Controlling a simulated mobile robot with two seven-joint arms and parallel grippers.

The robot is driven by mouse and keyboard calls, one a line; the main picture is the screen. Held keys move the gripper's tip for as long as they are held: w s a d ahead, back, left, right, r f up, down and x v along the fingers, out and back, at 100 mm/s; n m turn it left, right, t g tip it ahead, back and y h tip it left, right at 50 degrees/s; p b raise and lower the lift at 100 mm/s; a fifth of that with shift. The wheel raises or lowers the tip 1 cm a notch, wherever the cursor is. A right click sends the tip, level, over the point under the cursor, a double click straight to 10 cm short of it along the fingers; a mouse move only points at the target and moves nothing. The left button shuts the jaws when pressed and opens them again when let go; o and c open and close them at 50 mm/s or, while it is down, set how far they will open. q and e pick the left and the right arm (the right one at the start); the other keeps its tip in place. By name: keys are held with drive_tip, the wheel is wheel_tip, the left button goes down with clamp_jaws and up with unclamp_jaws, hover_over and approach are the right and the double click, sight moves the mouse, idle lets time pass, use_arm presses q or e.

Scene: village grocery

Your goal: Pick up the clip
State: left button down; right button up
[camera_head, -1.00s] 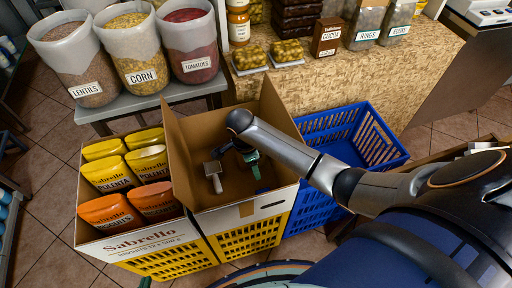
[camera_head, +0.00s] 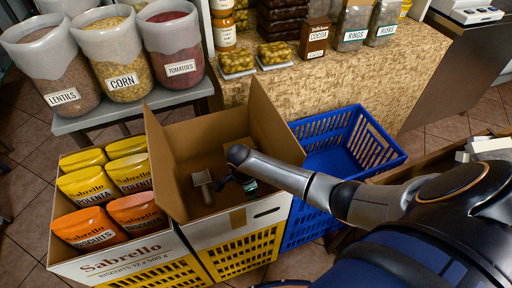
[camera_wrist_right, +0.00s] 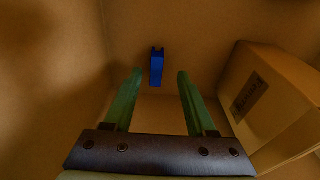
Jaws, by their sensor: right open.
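A small blue clip (camera_wrist_right: 157,67) shows in the right wrist view. It is inside the cardboard box (camera_head: 262,213), just beyond my fingertips and roughly centred between them. My right gripper (camera_wrist_right: 156,78) is open, its two green fingers apart with nothing between them. In the head view my right arm reaches down into the box and the gripper (camera_head: 250,187) is low inside it. I cannot make out the clip in the head view. My left gripper is not in view.
A metal scoop (camera_head: 203,185) lies in the box, left of my gripper. A small labelled carton (camera_wrist_right: 268,100) stands close on the right in the wrist view. A Sabrello box (camera_head: 130,248) with bags is on the left, an empty blue crate (camera_head: 345,150) on the right.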

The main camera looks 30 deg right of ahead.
drive_tip(key=f, duration=0.2)
drive_tip(key=f+b, duration=0.1)
drive_tip(key=f, duration=0.1)
drive_tip(key=shift+s+d, duration=0.35)
drive_tip(key=shift+d, duration=0.05)
drive_tip(key=shift+r, duration=0.1)
clamp_jaws()
